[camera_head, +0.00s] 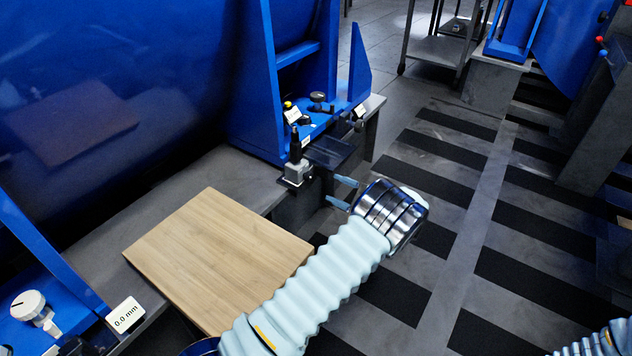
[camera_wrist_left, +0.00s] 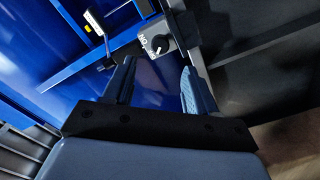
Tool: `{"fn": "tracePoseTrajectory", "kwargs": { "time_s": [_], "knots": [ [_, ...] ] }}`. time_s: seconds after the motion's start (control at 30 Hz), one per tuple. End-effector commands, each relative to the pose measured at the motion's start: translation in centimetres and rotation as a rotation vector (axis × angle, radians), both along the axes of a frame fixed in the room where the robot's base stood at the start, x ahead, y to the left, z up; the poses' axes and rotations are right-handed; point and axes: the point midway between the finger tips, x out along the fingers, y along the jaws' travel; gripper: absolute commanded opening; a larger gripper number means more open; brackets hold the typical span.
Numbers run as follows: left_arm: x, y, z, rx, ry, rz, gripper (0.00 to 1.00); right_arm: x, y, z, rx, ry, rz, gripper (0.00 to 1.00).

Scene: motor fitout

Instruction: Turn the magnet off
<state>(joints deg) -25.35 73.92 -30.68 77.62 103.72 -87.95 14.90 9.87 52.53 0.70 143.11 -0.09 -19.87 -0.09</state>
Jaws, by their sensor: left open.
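The magnet (camera_head: 298,173) is a small grey block with a dark post rising from it. It sits at the edge of the grey ledge, beside the blue frame. In the left wrist view the magnet (camera_wrist_left: 156,37) shows a round knob with a light pointer and ON/OFF lettering, only partly readable. My left gripper (camera_head: 340,191) is open and empty, a little to the right of the magnet and apart from it. In the left wrist view the two fingers (camera_wrist_left: 158,74) point towards the knob with a gap between them. My right gripper is not shown.
A wooden board (camera_head: 220,262) lies across the ledge below the magnet. A dark plate (camera_head: 330,152) is just right of the magnet. A white dial (camera_head: 27,305) and a "0.0 mm" label (camera_head: 126,314) are at lower left. The striped floor (camera_head: 430,190) to the right is clear.

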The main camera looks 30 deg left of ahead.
Motion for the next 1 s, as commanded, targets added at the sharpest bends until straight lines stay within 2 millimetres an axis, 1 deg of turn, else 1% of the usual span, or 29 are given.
{"fn": "tracePoseTrajectory", "kwargs": {
  "time_s": [0.03, 0.1, 0.2, 0.3, 0.4, 0.5, 0.77, 1.0],
  "knots": [
    [0.1, 1.3, -0.1, 0.0, 0.0, 0.002, 0.57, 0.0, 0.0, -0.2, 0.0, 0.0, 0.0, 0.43],
    [0.2, 2.9, -0.1, 0.001, 0.0, 0.001, 0.57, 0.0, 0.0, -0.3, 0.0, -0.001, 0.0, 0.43],
    [0.3, 4.9, -0.1, 0.0, 0.001, 0.001, 0.57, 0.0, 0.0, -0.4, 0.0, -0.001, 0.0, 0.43],
    [0.5, 6.3, -0.1, 0.0, 0.001, 0.0, 0.57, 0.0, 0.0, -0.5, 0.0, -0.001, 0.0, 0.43],
    [0.6, 7.2, -0.1, 0.0, 0.001, -0.002, 0.57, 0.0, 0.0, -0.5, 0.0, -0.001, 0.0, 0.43],
    [0.6, 7.7, 0.0, 0.0, 0.001, -0.002, 0.57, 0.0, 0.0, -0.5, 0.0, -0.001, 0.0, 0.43],
    [0.7, 7.8, 0.0, 0.0, 0.001, -0.002, 0.57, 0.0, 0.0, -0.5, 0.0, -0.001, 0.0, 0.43],
    [0.6, 7.8, 0.0, -0.001, 0.001, -0.003, 0.2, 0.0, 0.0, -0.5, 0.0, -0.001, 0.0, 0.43]
  ]
}}
